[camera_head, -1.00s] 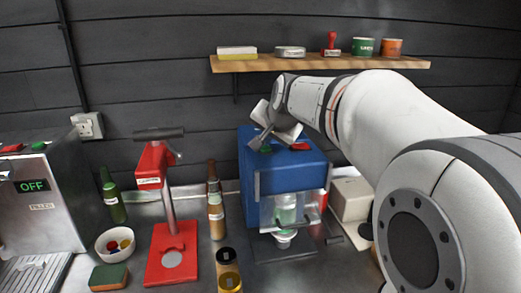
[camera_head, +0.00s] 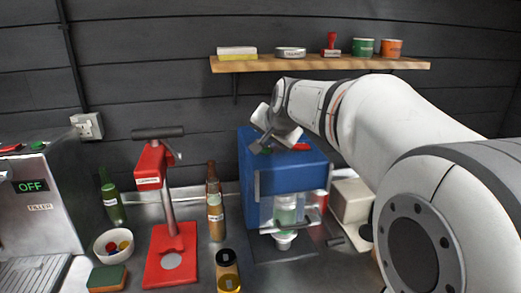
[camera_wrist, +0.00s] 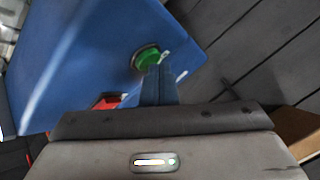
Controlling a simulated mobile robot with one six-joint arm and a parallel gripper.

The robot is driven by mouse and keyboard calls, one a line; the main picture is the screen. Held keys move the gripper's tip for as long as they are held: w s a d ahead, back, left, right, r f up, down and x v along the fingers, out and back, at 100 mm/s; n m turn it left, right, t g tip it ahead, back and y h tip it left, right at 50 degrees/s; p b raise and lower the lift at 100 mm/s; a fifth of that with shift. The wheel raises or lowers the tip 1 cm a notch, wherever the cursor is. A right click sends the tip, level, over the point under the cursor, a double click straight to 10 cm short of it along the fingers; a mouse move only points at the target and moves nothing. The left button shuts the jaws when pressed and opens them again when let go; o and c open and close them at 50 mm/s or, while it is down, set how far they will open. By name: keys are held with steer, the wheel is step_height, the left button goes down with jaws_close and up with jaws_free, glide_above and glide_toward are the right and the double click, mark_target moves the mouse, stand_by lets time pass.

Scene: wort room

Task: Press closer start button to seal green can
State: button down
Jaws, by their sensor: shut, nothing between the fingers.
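The blue closer (camera_head: 290,172) stands on the bench against the wall. Its green button (camera_wrist: 148,57) shows on the top face in the wrist view, and a red button (camera_head: 300,147) sits to the right of my gripper in the head view. A pale green can (camera_head: 285,213) is inside the closer behind a clear front. My gripper (camera_head: 261,148) is shut and empty, its tips over the closer's top. In the wrist view the fingertips (camera_wrist: 155,70) overlap the edge of the green button; I cannot tell whether they touch it.
A red hand press (camera_head: 160,255), brown bottles (camera_head: 215,215) and a bowl (camera_head: 113,245) stand left of the closer. A steel filler (camera_head: 45,215) reading OFF is at far left. A wooden shelf (camera_head: 290,64) hangs above, behind my arm.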

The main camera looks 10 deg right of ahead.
mark_target(267, 151)
steer(key=shift+f, duration=0.1)
stand_by(0.3)
steer(key=shift+r+p, duration=0.5)
steer(key=shift+r, duration=0.25)
steer(key=shift+r+p, duration=1.8)
steer(key=shift+r, duration=0.8)
steer(key=shift+f, duration=0.15)
steer(key=s+f+n+g, duration=0.2)
steer(key=s+f, duration=0.4)
steer(key=s, duration=0.3)
steer(key=s+f+n+g, duration=0.2)
steer(key=s+f, duration=0.4)
steer(key=s, duration=0.4)
steer(key=s+f+n+g+h, duration=0.1)
steer(key=s+f+n, duration=0.2)
steer(key=s+f, duration=0.3)
steer(key=s, duration=0.4)
steer(key=shift+a+f+n+g, duration=0.2)
steer(key=shift+a+n+g, duration=0.2)
